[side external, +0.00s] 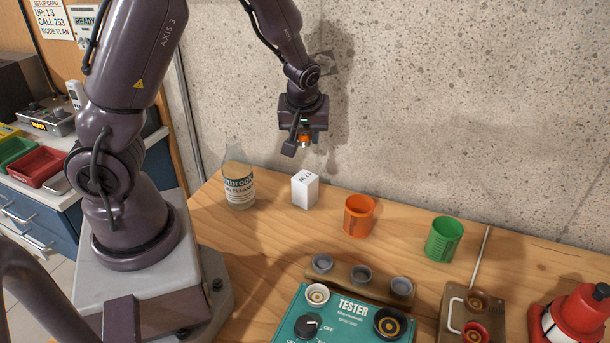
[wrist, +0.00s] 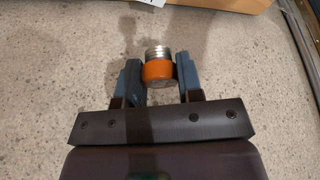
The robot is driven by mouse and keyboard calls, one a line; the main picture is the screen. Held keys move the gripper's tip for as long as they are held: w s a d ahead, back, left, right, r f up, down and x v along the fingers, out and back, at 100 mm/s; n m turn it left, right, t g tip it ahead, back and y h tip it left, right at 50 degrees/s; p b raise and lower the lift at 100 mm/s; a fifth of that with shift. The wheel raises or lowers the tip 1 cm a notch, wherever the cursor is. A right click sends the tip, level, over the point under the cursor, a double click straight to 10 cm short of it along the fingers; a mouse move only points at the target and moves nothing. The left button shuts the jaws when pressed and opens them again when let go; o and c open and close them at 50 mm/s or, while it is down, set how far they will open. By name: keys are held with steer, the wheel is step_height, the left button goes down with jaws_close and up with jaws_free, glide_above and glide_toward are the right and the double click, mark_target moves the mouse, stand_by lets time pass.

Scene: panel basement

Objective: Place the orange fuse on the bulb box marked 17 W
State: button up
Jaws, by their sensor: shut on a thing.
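My gripper (side external: 301,142) is shut on the orange fuse (side external: 305,139) and holds it in the air, close to the concrete wall. In the wrist view the fuse (wrist: 158,71) sits between the two fingertips (wrist: 160,78), with its silvery threaded metal end pointing up in the picture. The small white bulb box (side external: 305,191) stands on the wooden table below my gripper, apart from the fuse. Its lettering appears upside down and seems to read 17 W. A white edge shows at the top of the wrist view, too cut off to identify surely.
An orange cup (side external: 359,215) and a green cup (side external: 443,239) stand to the right. A teal tester (side external: 345,318) is in front. The concrete wall (side external: 450,110) rises closely behind.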

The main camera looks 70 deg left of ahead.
mark_target(305, 173)
steer(key=shift+f, duration=3.95)
steer(key=o, duration=0.9)
steer(key=shift+f, duration=0.1)
steer(key=s+d+r+m+t+h, duration=0.1)
steer(key=s+d+r+m, duration=0.3)
steer(key=r, duration=0.5)
steer(key=s+d+r+m+t+h, duration=0.1)
steer(key=s+d+r+m, duration=0.3)
steer(key=d+r, duration=0.3)
steer(key=s+d+r+m+t+h, duration=0.1)
steer(key=s+d+r+m, duration=0.3)
steer(key=r, duration=0.6)
steer(key=shift+s+d+r+m+t+h, duration=0.35)
steer(key=shift+s+d+h, duration=0.25)
steer(key=shift+s+d, duration=0.3)
